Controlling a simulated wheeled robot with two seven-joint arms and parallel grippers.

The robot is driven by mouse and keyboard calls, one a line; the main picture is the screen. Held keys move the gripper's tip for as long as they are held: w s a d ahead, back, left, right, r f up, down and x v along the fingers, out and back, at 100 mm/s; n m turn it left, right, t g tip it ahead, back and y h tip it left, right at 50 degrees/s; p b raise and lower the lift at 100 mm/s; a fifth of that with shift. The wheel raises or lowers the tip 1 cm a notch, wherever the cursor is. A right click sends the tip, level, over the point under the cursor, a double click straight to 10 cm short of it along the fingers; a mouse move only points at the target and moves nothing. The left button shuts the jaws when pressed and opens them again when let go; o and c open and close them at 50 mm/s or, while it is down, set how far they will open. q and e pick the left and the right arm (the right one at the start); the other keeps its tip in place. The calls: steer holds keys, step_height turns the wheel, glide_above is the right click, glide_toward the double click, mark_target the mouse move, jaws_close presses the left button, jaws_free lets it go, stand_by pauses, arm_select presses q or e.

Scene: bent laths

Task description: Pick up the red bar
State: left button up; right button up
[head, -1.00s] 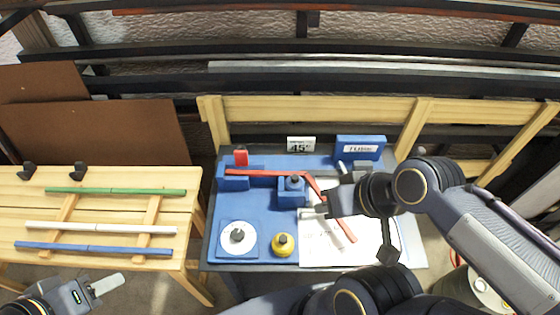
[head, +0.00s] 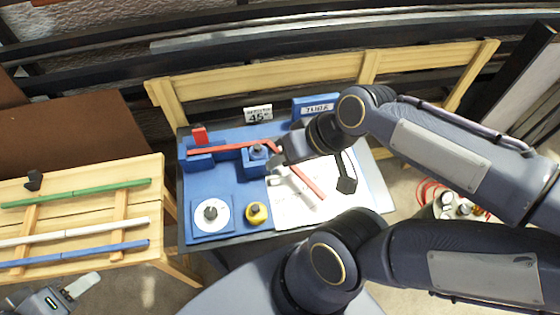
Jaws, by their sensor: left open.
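The red bar (head: 225,148) lies along the blue fixture on the bench at the centre. It bends near the clamp block, and its bent end (head: 309,184) slants down right over a white sheet. My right gripper (head: 277,167) is at the bend, just right of the clamp block, and hides part of the bar there. I cannot tell whether its fingers close on the bar. My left gripper (head: 76,292) is open and empty at the lower left, below the wooden table and far from the bar.
The wooden table (head: 75,190) at left carries a green bar (head: 80,192), a white bar (head: 75,231) and a blue bar (head: 75,253). A wooden rail (head: 270,96) runs behind.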

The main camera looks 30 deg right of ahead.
steer(key=w+d+f+g+p, duration=0.1)
steer(key=w, duration=0.1)
steer(key=w+d+f+p, duration=0.1)
steer(key=w+f, duration=0.1)
steer(key=w, duration=0.1)
steer(key=w+f+g+p, duration=0.1)
steer(key=w, duration=0.2)
steer(key=shift+d+f+n+g+h, duration=0.3)
steer(key=shift+d, duration=0.1)
steer(key=n+g+h+p, duration=0.2)
steer(key=g+h+p, duration=0.1)
glide_toward(295, 169)
steer(key=w, duration=0.1)
steer(key=w+a, duration=0.1)
steer(key=w, duration=0.1)
steer(key=shift+w, duration=0.15)
steer(key=shift+d+f+h, duration=0.1)
steer(key=shift+f+h, duration=0.2)
steer(key=shift+f, duration=0.05)
step_height(295, 169, down, 8)
steer(key=shift+d+r, duration=0.15)
jaws_close()
